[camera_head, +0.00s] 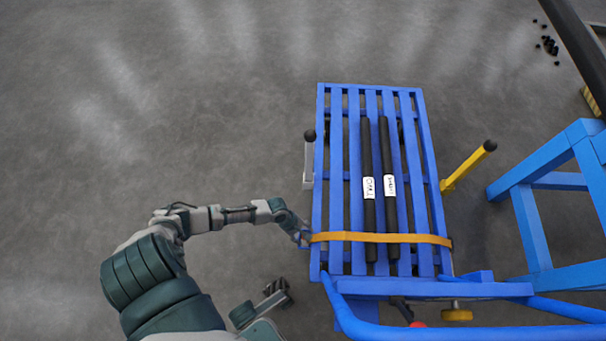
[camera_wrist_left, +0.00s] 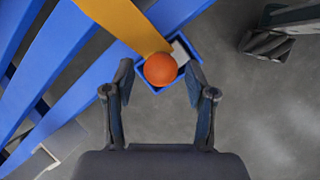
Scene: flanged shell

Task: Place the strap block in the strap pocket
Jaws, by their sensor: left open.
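The orange strap (camera_head: 380,237) lies across the blue slatted cart and two dark bars. In the left wrist view the strap (camera_wrist_left: 120,22) ends at an orange ball (camera_wrist_left: 160,69), seemingly the strap block's knob; the block itself is not clearly visible. The ball overlaps a small blue-walled strap pocket (camera_wrist_left: 197,45) with a pale grey surface inside; I cannot tell how deep the block sits. My left gripper (camera_wrist_left: 160,78) is open, its fingers either side of the ball, without visible contact. In the head view it (camera_head: 302,238) is at the cart's left edge.
Two labelled dark bars (camera_head: 367,160) lie lengthwise on the cart (camera_head: 337,120). A grey post with a dark knob (camera_head: 309,160) stands on its left, a yellow lever (camera_head: 466,167) on its right. My right gripper (camera_head: 277,288) is low, left of the cart. A blue frame (camera_head: 545,180) stands right.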

